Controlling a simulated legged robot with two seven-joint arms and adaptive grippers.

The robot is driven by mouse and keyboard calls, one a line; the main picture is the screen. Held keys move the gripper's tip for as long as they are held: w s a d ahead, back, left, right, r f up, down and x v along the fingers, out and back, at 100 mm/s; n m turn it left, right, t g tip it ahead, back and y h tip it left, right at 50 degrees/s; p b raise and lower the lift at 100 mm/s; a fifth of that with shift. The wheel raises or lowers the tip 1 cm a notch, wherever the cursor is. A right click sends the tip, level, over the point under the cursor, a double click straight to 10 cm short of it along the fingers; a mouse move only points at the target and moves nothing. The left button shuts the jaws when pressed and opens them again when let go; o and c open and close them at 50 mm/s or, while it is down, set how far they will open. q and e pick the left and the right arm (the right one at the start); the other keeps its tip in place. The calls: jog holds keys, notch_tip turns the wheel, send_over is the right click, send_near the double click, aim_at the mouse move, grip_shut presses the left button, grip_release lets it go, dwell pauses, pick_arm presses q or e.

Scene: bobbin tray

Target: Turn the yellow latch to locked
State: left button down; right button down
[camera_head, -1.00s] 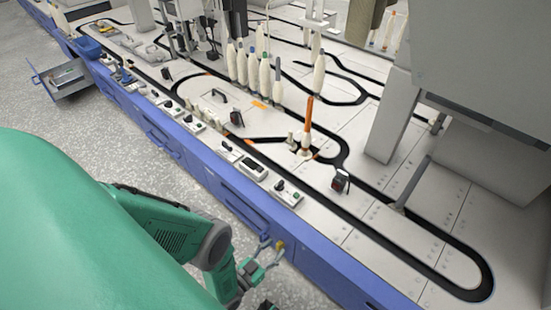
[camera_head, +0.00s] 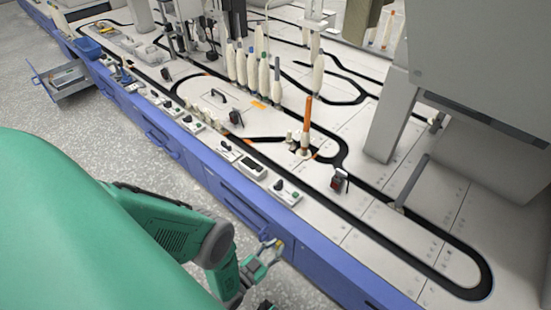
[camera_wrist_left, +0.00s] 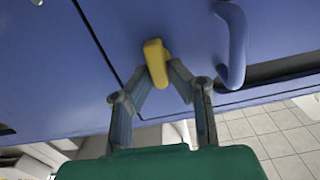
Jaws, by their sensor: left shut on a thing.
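The yellow latch (camera_wrist_left: 155,62) is a short, rounded handle on the blue front panel. In the left wrist view it stands nearly upright, its lower end slightly to the right. My left gripper (camera_wrist_left: 158,78) has a fingertip on each side of the latch and is shut on it. In the head view the latch (camera_head: 280,244) is a small yellow spot low on the blue front, and my left gripper (camera_head: 265,257) reaches it from the lower left. Its exact angle is too small to tell there. My right gripper does not show.
A blue curved handle (camera_wrist_left: 236,45) stands out just right of the latch, close to my finger. An open drawer (camera_head: 68,82) juts out at the far left. Bobbins (camera_head: 264,76) and control boxes (camera_head: 251,166) stand on the white top. Grey floor lies in front.

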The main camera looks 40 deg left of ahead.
pick_arm(q)
jog(key=m, duration=0.3)
jog(key=shift+s+d+f+m, duration=0.1)
jog(key=shift+d+m, duration=0.1)
jog(key=shift+m, duration=0.2)
jog(key=m, duration=0.4)
jog(key=shift+d+f+m, duration=0.15)
jog(key=shift+d+m, duration=0.05)
jog(key=shift+m, duration=0.1)
jog(key=m, duration=0.4)
jog(key=shift+d+f+m, duration=0.1)
jog(key=shift+f+m, duration=0.1)
jog(key=shift+m, duration=0.1)
jog(key=shift+s+d+f+m, duration=0.1)
jog(key=shift+f+m, duration=0.05)
jog(key=shift+m, duration=0.9)
jog(key=shift+s+f+m, duration=0.1)
jog(key=shift+m, duration=0.95)
jog(key=c, duration=1.5)
grip_release()
jog(key=shift+c, duration=0.2)
jog(key=shift+w, duration=0.15)
jog(key=s+a, duration=0.1)
jog(key=s, duration=1.1)
